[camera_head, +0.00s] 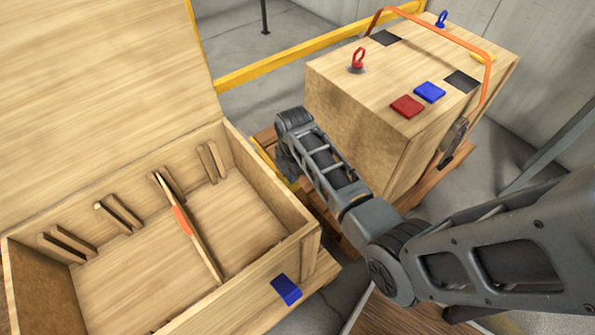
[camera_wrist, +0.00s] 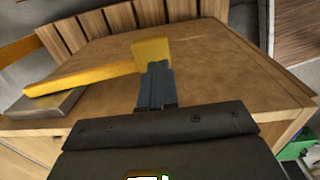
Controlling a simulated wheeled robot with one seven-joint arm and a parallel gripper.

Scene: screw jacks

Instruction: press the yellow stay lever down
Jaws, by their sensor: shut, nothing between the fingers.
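In the wrist view, the yellow stay lever (camera_wrist: 85,77) runs from a grey metal bracket (camera_wrist: 48,104) at the left to a broad yellow end pad (camera_wrist: 151,52) near the middle. My gripper (camera_wrist: 157,68) is shut and empty. Its fingertips overlap the lower edge of the pad in the picture; I cannot tell whether they touch it. In the head view, my arm reaches down between the open wooden crate (camera_head: 265,185) and the closed one, and the fingertips are hidden. A bit of yellow shows beside the wrist there, but I cannot tell whether it is the lever.
The open crate's lid (camera_head: 100,70) stands raised at the left; a divider with an orange mark (camera_head: 182,220) is inside. The closed crate (camera_head: 355,120) at the right carries red and blue fittings and an orange strap (camera_head: 440,25).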

